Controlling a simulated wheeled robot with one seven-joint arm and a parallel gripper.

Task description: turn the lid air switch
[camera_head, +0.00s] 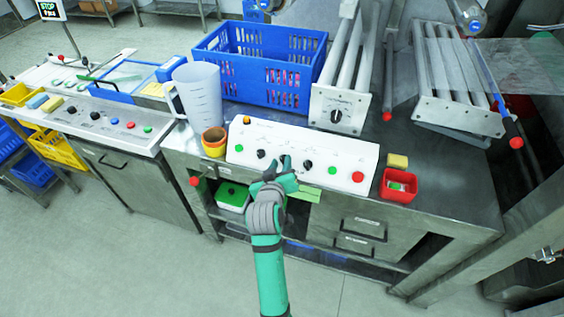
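A white sloped control panel (345,160) stands on the front of the steel counter. It carries an orange button (247,120), a black knob (261,154) on the left, another black knob (308,164), a green button (332,170) and a red button (358,176). The labels are too small to read, so I cannot tell which control is the lid air switch. My gripper (284,162) is at the panel's face, between the two black knobs. It hides that part of the panel, and I cannot tell whether its fingers hold anything there.
A blue crate (262,62) and a clear jug (198,95) stand behind and left of the panel. Orange and yellow cups (214,142) sit at its left end. A red bin (398,185) and a yellow sponge (398,161) lie to its right. Open floor is in front.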

